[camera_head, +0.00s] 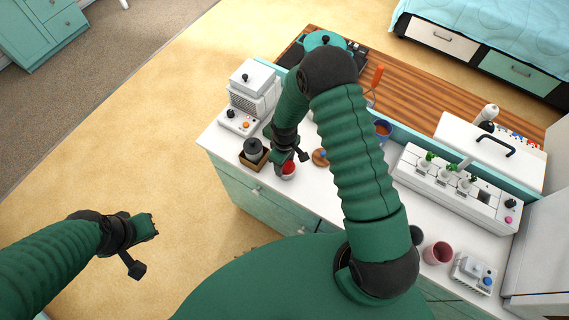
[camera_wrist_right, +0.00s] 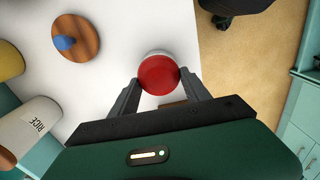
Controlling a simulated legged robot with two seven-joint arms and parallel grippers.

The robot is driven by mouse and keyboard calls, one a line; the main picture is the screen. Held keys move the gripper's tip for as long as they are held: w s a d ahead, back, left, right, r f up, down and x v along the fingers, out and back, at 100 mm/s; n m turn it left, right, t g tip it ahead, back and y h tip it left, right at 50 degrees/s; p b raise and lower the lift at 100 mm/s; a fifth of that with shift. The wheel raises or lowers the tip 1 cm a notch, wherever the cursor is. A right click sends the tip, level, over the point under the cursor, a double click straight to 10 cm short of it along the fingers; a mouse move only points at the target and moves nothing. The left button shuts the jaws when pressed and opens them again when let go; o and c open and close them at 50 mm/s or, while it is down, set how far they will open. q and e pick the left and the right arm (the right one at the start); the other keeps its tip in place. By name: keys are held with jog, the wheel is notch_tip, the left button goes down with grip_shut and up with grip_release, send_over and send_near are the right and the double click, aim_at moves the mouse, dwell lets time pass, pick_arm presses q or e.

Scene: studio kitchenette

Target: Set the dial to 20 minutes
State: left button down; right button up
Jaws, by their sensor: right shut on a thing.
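A small round timer with a red top and a pale rim (camera_head: 288,170) stands on the white counter near its front edge. The red dial top (camera_wrist_right: 158,75) fills the space between my fingertips in the right wrist view. My right gripper (camera_head: 285,160) comes down from above and is shut on the red dial; it also shows in the right wrist view (camera_wrist_right: 160,80). Any minute marks are too small or hidden to read. My left gripper (camera_head: 148,228) hangs over the floor at the left, away from the counter; its jaw opening is unclear.
Left of the timer, a dark jar (camera_head: 254,148) sits in a wooden box, with a white appliance (camera_head: 250,85) behind. A wooden disc with a blue knob (camera_wrist_right: 75,38) lies near the timer. A canister marked RICE (camera_wrist_right: 30,130) and a pink cup (camera_head: 437,253) also stand on the counter.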

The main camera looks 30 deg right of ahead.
jog(key=shift+s+a+f+m+b, duration=0.1)
jog(key=shift+m+b, duration=0.05)
jog(key=shift+m, duration=0.6)
jog(key=shift+s+d+f+m+b, duration=0.1)
jog(key=shift+m+b, duration=0.1)
jog(key=shift+m, duration=0.5)
jog(key=shift+s+a+m+b, duration=0.1)
jog(key=shift+m+b, duration=0.05)
jog(key=shift+m, duration=0.6)
jog(key=o, duration=1.4)
jog(key=shift+w, duration=0.15)
jog(key=shift+r, duration=0.1)
jog(key=shift+w+r, duration=0.1)
notch_tip(320, 180, up, 17)
jog(key=shift+f+b, duration=0.2)
jog(key=shift+b, duration=0.9)
